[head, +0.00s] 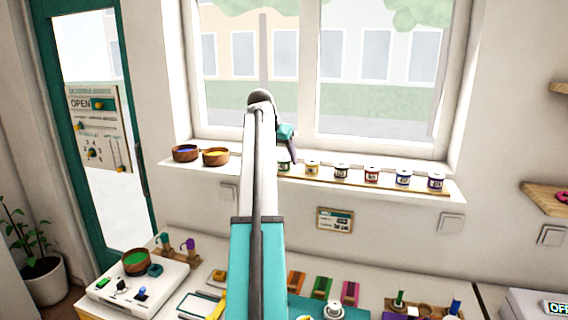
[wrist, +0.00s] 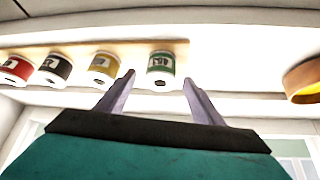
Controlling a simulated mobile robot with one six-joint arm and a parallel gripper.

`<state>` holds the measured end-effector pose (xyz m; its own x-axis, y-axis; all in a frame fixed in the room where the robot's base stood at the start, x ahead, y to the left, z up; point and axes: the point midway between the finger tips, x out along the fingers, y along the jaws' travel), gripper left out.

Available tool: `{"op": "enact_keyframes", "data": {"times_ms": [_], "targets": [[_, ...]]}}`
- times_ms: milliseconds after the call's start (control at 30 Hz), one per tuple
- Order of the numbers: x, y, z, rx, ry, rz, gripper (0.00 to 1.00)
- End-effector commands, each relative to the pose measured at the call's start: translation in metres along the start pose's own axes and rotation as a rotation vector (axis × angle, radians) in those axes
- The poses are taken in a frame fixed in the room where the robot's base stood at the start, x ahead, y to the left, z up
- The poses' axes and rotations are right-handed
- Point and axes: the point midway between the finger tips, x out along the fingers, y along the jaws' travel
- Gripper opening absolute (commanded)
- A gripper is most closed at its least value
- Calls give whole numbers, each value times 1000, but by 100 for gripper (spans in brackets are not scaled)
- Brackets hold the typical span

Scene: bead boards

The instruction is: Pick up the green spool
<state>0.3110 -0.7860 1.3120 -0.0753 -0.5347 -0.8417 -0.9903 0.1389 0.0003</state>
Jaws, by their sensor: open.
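The green spool (wrist: 161,66) has a white body and a green label. It stands at the end of a row of spools, and in the wrist view it appears between my two fingertips. In the head view the green spool (head: 284,168) stands on the window sill, partly hidden behind my gripper. My gripper (wrist: 159,80) is open and empty, with one finger on each side of the spool's outline. In the head view my gripper (head: 293,157) is at the sill, its fingers seen edge-on. I cannot tell how much depth separates the fingertips from the spool.
The yellow-labelled spool (head: 312,169) stands close beside the green one, with several others along the wooden strip. A bowl of yellow beads (head: 216,157) and a bowl of blue beads (head: 186,153) sit to the left. The window is behind.

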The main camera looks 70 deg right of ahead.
Motion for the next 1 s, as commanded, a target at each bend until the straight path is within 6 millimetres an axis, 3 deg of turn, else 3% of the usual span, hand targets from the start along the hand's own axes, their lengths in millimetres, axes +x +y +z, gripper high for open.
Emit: {"op": "enact_keyframes", "data": {"times_ms": [300,867,1000], "targets": [[22,0,0,0,0,-1,61],[24,1,0,1,0,0,61],[24,1,0,1,0,0,39]]}}
